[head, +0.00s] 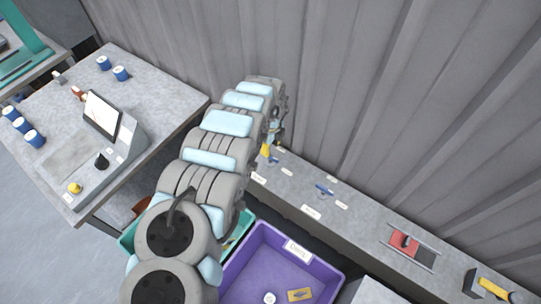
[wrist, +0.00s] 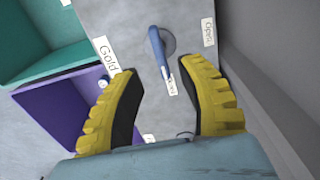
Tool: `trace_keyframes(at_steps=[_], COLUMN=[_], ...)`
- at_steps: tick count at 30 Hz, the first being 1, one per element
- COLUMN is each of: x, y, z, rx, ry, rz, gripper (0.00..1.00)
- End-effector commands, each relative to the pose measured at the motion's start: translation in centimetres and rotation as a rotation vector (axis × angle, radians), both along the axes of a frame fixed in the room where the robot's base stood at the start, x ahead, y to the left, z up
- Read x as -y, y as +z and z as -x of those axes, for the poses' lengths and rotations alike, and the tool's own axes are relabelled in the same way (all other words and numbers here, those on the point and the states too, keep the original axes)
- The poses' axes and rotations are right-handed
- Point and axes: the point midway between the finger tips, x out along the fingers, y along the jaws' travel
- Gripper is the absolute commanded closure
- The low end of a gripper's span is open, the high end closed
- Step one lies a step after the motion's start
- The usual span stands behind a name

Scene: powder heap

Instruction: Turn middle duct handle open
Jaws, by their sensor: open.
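A blue duct handle (wrist: 157,48) on a round grey pivot lies on the grey duct top in the wrist view. It lies between and just beyond the tips of my open yellow-padded gripper (wrist: 163,68), with no clear grip on it. A "Gold" label is left of it, an "Open" label (wrist: 208,33) right, and another small label near its lower end. In the head view my gripper (head: 266,151) is partly hidden behind my arm, beside one blue handle (head: 272,159). A second blue handle (head: 323,189) lies further right along the duct.
A purple bin (head: 333,282) holding small items and a teal bin (head: 127,240) stand below the duct. A corrugated wall (head: 350,90) runs close behind it. A red device (head: 404,241) sits further right.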

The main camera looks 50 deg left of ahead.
Motion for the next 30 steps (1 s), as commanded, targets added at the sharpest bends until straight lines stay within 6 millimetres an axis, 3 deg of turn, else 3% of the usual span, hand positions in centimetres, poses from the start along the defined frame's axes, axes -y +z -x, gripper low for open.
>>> trace_keyframes(at_steps=[12,21,30], x=[0.3,0.2,0.1], y=[-3.8,-5.5,-5.9], z=[0.0,-0.1,0.0], rx=[-0.002,0.000,0.000], ry=[-0.001,-0.002,-0.001], rz=[0.004,0.003,0.001], gripper=[0.61,0.61,0.61])
